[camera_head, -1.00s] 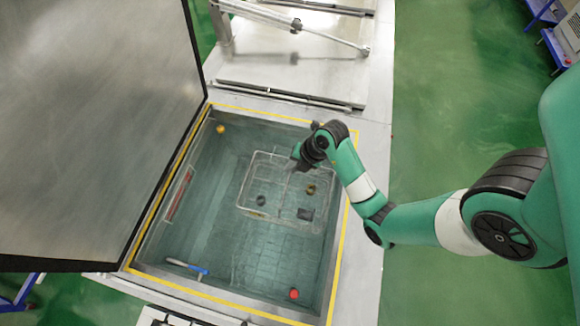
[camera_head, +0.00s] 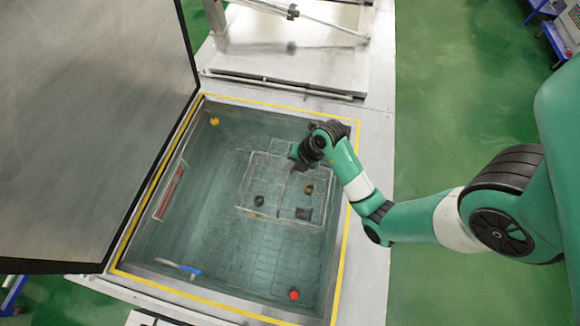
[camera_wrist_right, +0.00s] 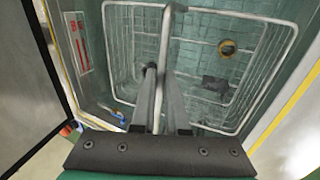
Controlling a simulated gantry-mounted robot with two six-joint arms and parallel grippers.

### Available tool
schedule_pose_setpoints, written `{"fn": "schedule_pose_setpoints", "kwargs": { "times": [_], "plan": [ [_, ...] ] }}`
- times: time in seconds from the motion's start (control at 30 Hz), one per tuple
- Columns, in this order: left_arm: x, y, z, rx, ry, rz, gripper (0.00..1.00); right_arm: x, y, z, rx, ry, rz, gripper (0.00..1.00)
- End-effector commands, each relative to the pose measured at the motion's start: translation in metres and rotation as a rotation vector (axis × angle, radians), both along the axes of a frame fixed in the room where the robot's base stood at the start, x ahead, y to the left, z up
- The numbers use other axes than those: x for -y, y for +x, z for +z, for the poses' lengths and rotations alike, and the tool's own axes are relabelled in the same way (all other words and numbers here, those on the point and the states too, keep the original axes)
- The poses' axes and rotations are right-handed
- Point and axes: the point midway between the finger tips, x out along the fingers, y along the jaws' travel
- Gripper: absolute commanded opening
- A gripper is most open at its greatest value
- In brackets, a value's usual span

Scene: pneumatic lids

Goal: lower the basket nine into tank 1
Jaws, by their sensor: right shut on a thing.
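The wire basket (camera_head: 240,208) hangs inside the open tank (camera_head: 190,225), toward its right side, with several small dark and brass-coloured parts in it. My right gripper (camera_head: 300,165) is over the basket's middle. In the right wrist view the gripper (camera_wrist_right: 158,75) is shut on the basket's handle bar, and the basket's wire sides (camera_wrist_right: 118,40) spread out to both sides below. I cannot tell whether the basket touches the tank floor. No number shows on the basket or the tank. My left gripper is not in view.
A large raised lid (camera_head: 90,130) stands open along the tank's left side. A closed metal lid (camera_head: 300,70) with a rod lies behind. A yellow ball (camera_head: 214,121), a red ball (camera_head: 293,295) and a blue-handled tool (camera_head: 180,267) are in the tank.

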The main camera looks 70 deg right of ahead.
Motion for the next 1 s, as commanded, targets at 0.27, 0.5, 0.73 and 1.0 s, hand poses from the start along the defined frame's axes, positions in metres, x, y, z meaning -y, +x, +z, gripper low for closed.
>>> {"fn": "schedule_pose_setpoints", "kwargs": {
  "times": [0.27, 0.5, 0.73, 1.0],
  "plan": [
    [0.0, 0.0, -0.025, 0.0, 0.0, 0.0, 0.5, 0.0, 0.001, -0.025, 0.004, -0.001, 0.0, 0.0],
    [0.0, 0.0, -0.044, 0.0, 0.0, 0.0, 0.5, 0.0, 0.001, -0.043, 0.004, -0.001, 0.0, 0.0],
    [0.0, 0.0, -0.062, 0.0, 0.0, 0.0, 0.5, 0.0, 0.001, -0.061, 0.004, -0.001, 0.0, 0.0],
    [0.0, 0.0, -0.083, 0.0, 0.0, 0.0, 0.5, 0.0, 0.001, -0.082, 0.004, -0.001, 0.0, 0.0]
  ]
}}
